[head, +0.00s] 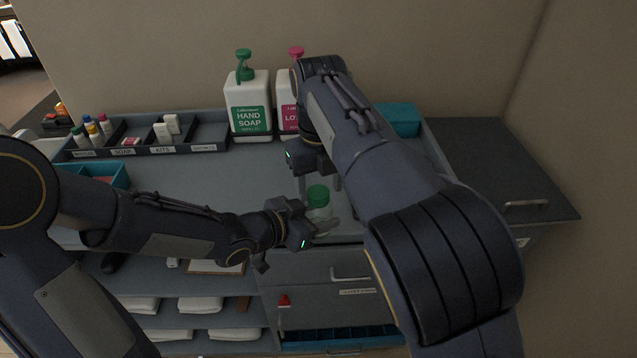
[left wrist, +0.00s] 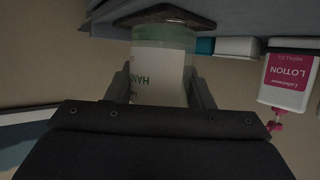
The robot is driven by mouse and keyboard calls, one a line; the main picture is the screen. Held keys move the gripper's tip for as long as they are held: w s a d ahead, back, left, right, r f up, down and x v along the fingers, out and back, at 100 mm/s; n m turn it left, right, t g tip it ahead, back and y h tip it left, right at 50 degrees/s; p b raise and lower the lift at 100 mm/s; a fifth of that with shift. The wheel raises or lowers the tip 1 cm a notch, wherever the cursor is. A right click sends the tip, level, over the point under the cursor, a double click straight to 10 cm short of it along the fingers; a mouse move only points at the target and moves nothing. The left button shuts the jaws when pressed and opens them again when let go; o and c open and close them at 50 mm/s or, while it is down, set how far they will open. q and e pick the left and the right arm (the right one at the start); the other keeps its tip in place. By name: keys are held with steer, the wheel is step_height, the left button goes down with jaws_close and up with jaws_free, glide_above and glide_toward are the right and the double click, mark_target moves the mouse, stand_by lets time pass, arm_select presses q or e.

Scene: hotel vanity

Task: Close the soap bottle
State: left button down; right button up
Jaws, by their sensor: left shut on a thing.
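A small soap bottle (head: 319,213) with a green cap (head: 318,193) stands near the front edge of the vanity top. My left gripper (head: 322,228) is shut on its body from the left. In the left wrist view the pale bottle (left wrist: 160,75), with green lettering, sits between the left fingers, and its cap end is hidden. My right gripper (head: 320,184) points down over the cap, its fingers apart on either side of it. Whether the cap sits fully on the neck cannot be told.
A large hand soap pump bottle (head: 248,103) and a lotion pump bottle (head: 287,103), partly hidden by my right arm, stand at the back. A compartment tray (head: 205,148) lies left of them. A teal box (head: 401,119) stands back right. Shelves and drawers are below.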

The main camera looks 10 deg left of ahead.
steer(key=shift+s+a+r, duration=0.1)
steer(key=shift+s+a, duration=0.05)
steer(key=shift+a, duration=0.1)
steer(key=shift+r, duration=2.15)
steer(key=shift+d, duration=0.1)
steer(key=shift+c, duration=0.4)
